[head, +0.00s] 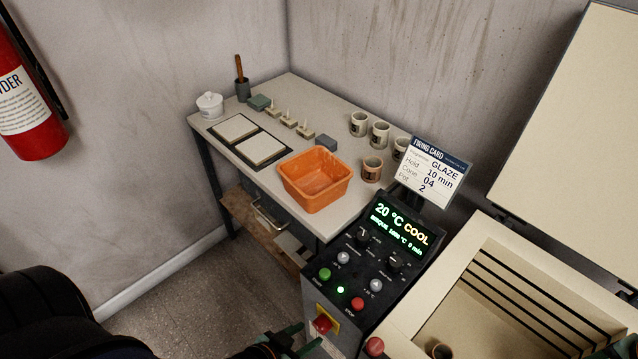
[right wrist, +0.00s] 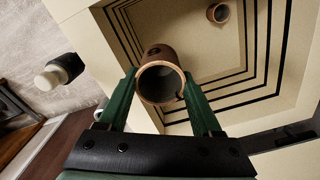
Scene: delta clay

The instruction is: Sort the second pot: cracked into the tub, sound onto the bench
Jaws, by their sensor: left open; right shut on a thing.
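My right gripper (right wrist: 163,90) is shut on a brown pot (right wrist: 160,84), held up with its mouth facing the camera, over the kiln opening in the right wrist view. I cannot make out a crack on it. Another pot (right wrist: 218,13) is inside the kiln (right wrist: 290,60). In the head view a pot rim (head: 440,350) shows at the bottom edge of the kiln; I cannot tell which pot it is. The orange tub (head: 316,180) stands on the bench (head: 330,218) and looks empty. My left gripper (head: 290,343) is open, low beside the kiln controls.
Several pots (head: 379,134) stand at the bench's right side, with a browner one (head: 372,169) by the tub. White tiles (head: 236,129), small cones and a lidded jar (head: 209,105) fill the left. The control box (head: 372,262) and firing card (head: 432,175) stand between bench and kiln.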

